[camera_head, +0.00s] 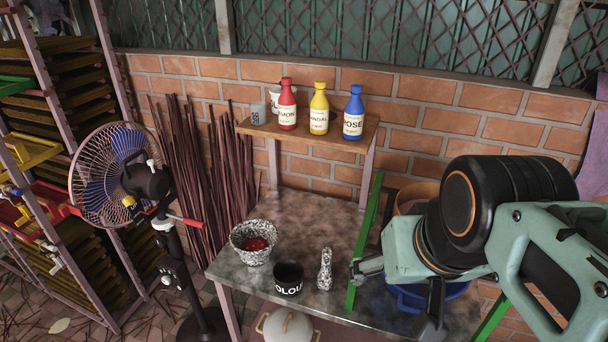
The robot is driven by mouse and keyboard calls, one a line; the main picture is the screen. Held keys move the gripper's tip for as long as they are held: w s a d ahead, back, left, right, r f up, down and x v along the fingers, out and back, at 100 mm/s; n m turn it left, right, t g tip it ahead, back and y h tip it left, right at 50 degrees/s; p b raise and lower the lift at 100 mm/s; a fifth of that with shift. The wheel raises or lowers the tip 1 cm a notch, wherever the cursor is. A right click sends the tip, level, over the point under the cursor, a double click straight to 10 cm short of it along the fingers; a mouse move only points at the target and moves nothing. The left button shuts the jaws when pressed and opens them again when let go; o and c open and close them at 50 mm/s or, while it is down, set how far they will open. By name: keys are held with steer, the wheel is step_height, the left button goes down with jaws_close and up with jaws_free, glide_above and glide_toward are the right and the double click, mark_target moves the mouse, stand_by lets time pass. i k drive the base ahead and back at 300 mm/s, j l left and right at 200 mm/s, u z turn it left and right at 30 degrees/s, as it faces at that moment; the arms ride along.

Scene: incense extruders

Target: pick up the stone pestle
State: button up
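The stone pestle (325,270) is speckled grey and white. It stands upright on the stone-topped table (305,220), to the right of a black cup with white lettering (288,280). A speckled stone mortar (246,257) holding something red stands behind and left of the cup. My gripper (394,299) is to the right of the pestle, apart from it. Its two fingers are spread wide, one pointing left toward the pestle and one lower right, with nothing seen between them.
Red (287,105), yellow (319,110) and blue (354,113) bottles stand on a raised shelf (275,134). A green bar (367,230) slants behind the gripper, near a blue basin (455,291). A fan (117,172) stands left. A lidded pot (287,328) is below.

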mark_target(325, 281)
steer(key=i+j+z, duration=0.2)
steer(key=j+z, duration=0.2)
steer(key=i+j+z, duration=0.1)
steer(key=j+z, duration=0.3)
steer(key=i+j+z, duration=0.1)
steer(key=j+z, duration=0.3)
steer(key=l+z, duration=0.15)
steer(key=z, duration=0.2)
steer(key=i+l+z, duration=0.1)
steer(key=z, duration=0.2)
steer(key=k+j+u, duration=0.1)
steer(key=u, duration=0.2)
steer(key=j+u, duration=0.15)
steer(key=u, duration=0.2)
